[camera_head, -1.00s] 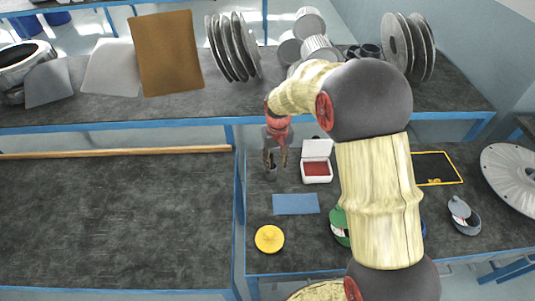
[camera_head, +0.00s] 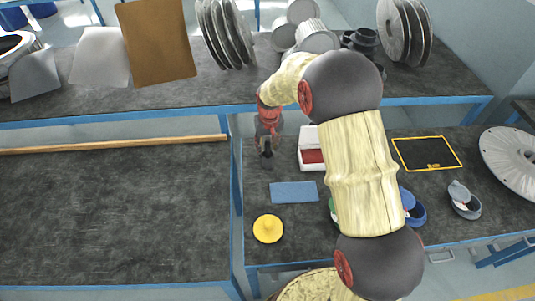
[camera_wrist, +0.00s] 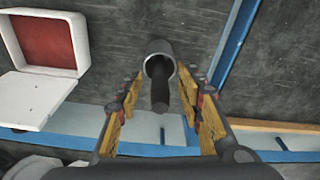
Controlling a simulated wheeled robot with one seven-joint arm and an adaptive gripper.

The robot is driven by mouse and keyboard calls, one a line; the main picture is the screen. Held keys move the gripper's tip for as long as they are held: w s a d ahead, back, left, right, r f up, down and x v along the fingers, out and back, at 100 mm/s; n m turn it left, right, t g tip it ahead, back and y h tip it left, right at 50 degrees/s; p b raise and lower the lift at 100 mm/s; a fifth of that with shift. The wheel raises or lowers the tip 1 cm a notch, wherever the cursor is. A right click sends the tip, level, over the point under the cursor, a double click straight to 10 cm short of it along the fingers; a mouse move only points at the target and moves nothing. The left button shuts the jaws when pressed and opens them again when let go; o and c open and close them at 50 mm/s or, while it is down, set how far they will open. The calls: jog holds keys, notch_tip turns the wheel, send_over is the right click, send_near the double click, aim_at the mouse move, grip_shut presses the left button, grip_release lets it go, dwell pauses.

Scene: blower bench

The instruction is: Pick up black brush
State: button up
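The black brush (camera_wrist: 160,92) shows in the wrist view as a dark, round handle reaching out of a small grey cup (camera_wrist: 157,48). In the head view the cup (camera_head: 267,161) is a small dark shape on the bench, left of the white box. My gripper (camera_wrist: 161,98) is open, with one yellow finger on each side of the brush and a visible gap on both sides. In the head view my gripper (camera_head: 266,146) is right at the cup. The brush's lower end is hidden inside the cup.
An open white box (camera_head: 309,160) with a red inside stands just right of the cup. A blue mat (camera_head: 294,192) and a yellow round lid (camera_head: 268,229) lie nearer. A blue shelf edge (camera_head: 150,115) runs behind. My arm covers part of the bench.

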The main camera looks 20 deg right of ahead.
grip_shut()
dwell(0.5)
jog(key=shift+r, duration=0.1)
notch_tip(320, 180, up, 10)
jog(key=p, duration=0.3)
